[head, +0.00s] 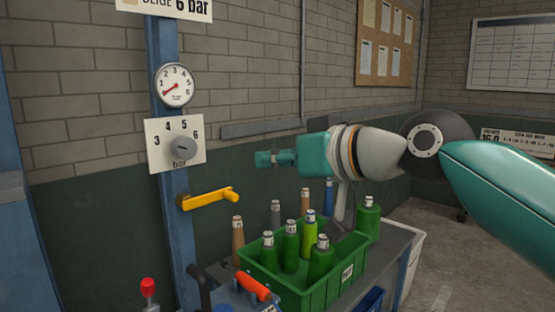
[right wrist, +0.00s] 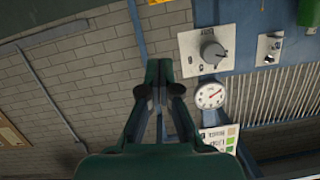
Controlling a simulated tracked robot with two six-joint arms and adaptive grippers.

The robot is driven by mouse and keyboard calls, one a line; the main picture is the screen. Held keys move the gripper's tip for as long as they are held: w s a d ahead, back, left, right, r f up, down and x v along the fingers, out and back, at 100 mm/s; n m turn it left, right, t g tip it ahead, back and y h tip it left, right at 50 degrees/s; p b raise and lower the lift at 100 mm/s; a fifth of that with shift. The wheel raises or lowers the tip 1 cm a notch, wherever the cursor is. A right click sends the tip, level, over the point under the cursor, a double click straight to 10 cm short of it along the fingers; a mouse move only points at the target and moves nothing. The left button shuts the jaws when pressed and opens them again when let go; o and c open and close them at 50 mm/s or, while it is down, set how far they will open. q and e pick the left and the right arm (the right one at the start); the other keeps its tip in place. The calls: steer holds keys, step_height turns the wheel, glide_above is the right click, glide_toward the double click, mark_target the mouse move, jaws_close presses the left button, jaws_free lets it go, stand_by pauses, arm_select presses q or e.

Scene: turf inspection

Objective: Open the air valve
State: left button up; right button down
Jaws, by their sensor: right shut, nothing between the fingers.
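A yellow lever handle (head: 208,198) sticks out to the right from a blue post (head: 172,215); I take it to be the air valve. A yellow strip, probably the same lever, shows at the top of the right wrist view (right wrist: 138,27). Above it are a grey knob (head: 183,147) on a plate marked 3 to 6 bar and a round gauge (head: 174,86), its red needle at the low end. My right gripper (head: 262,158) is shut and empty, in the air right of the knob plate and above the lever, apart from both. My left gripper is not in view.
Below my right gripper, a green crate (head: 318,290) with several bottles stands on a grey bench (head: 392,246). An orange-handled item (head: 253,287) and a red-topped lever (head: 148,288) are in front. A brick wall (head: 80,115) is behind.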

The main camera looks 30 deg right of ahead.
mark_target(214, 201)
steer(key=w+a+f, duration=0.3)
steer(key=w+f, duration=0.2)
steer(key=shift+w+f+p, duration=0.25)
steer(key=shift+w+p, duration=0.05)
steer(key=shift+w, duration=0.1)
